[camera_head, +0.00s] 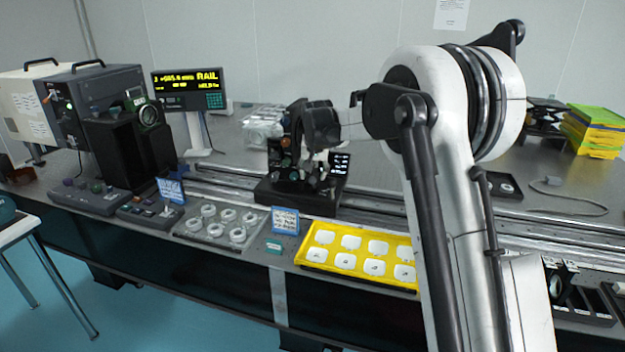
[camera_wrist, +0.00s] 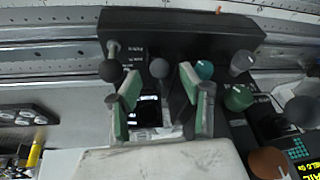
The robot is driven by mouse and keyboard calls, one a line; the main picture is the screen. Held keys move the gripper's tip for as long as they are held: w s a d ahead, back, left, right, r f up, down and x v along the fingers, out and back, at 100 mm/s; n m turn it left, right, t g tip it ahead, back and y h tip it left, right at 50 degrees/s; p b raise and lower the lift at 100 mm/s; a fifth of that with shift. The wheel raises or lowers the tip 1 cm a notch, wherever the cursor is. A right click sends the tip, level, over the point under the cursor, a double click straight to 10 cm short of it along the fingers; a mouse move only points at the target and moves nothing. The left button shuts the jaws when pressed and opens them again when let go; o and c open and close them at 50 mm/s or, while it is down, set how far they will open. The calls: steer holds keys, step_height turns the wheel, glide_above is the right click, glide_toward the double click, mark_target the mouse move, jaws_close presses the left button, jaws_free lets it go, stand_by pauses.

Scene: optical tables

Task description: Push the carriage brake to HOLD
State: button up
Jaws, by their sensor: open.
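The black carriage (camera_head: 335,196) sits on the rail in the middle of the head view, with my gripper (camera_head: 318,165) in front of and over it. In the wrist view the carriage's dark body (camera_wrist: 225,35) spans the top. A dark ball-ended lever (camera_wrist: 110,69) stands at its left beside small white lettering that I cannot read; it may be the brake. My gripper (camera_wrist: 160,100) is open, with green-padded fingers and nothing held. The dark knob is just left of the left fingertip. I cannot tell whether they touch.
A light grey knob (camera_wrist: 159,67) shows between the fingertips. A teal knob (camera_wrist: 204,70) is by the right fingertip, with a grey knob (camera_wrist: 242,62) and a green knob (camera_wrist: 239,97) farther right. A yellow tray (camera_head: 330,267) and a display (camera_head: 190,90) are on the table.

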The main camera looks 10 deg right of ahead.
steer(key=shift+x, duration=1.15)
steer(key=shift+c, duration=0.5)
jaws_close()
steer(key=shift+r, duration=0.1)
steer(key=shift+w+d+r+g+y+p, duration=0.25)
steer(key=shift+w+g+y+p, duration=0.2)
steer(key=shift+g, duration=0.25)
steer(key=shift+w+d+r+g+y+p, duration=0.1)
steer(key=shift+w+d+g+y+p, duration=0.1)
steer(key=shift+w+g+y+p, duration=0.25)
steer(key=shift+w+d+g+y+p, duration=0.1)
steer(key=shift+w+d+g+p, duration=0.1)
steer(key=shift+g+p, duration=0.45)
steer(key=shift+w+d+m+g+y+p, duration=0.3)
steer(key=shift+w+g+y+p, duration=0.3)
steer(key=shift+g+p, duration=0.45)
steer(key=shift+w+d+g+y+p, duration=0.2)
steer(key=shift+g+y+p, duration=0.1)
steer(key=shift+g+p, duration=0.25)
